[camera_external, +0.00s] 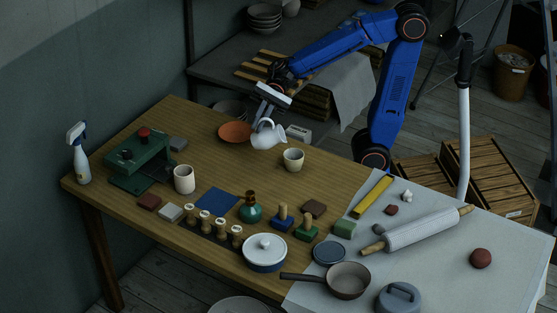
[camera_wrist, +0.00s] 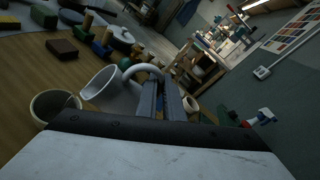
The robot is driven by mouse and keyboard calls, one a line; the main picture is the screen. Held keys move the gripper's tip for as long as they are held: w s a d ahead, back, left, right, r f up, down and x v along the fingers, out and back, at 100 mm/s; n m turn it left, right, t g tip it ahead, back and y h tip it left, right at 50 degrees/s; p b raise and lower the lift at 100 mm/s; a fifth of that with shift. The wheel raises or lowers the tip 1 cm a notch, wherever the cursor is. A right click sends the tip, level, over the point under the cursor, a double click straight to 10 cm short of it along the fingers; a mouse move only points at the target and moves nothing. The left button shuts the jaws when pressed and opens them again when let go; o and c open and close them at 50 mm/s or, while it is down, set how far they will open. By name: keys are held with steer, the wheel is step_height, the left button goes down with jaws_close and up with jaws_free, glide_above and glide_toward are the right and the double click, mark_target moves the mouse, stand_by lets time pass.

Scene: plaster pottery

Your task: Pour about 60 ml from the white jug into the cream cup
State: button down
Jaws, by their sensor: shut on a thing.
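The white jug (camera_external: 267,137) is held in the air above the wooden table, tilted, in the external view. My gripper (camera_external: 266,112) is shut on its handle. The cream cup (camera_external: 293,160) stands upright on the table just right of and below the jug. In the wrist view the jug (camera_wrist: 112,92) has its mouth toward the cup (camera_wrist: 52,106), and the gripper fingers (camera_wrist: 170,100) close on the handle. The levels inside the jug and the cup cannot be made out.
A pale mug (camera_external: 184,179) stands farther left. Bare wood surrounds the cup.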

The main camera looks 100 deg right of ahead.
steer(key=shift+s+a+r+n, duration=0.1)
steer(key=shift+s+r+n, duration=0.2)
steer(key=shift+n, duration=0.1)
stand_by(0.5)
steer(key=shift+w+d+f+m, duration=0.25)
steer(key=shift+w+f+m, duration=0.45)
steer(key=shift+f+m, duration=0.2)
steer(key=shift+w+d+f+m+g, duration=0.1)
steer(key=shift+w+f+m+g, duration=0.25)
steer(key=shift+f+m, duration=0.25)
steer(key=shift+w+d+f+m+g, duration=0.1)
steer(key=shift+w+f+m+g, duration=0.15)
steer(key=shift+f+m, duration=0.4)
steer(key=shift+w+d+f+m+g, duration=0.1)
steer(key=shift+w+f+m+g, duration=0.15)
steer(key=shift+f+m+g, duration=0.35)
steer(key=shift+w+f, duration=0.2)
steer(key=shift+f, duration=0.1)
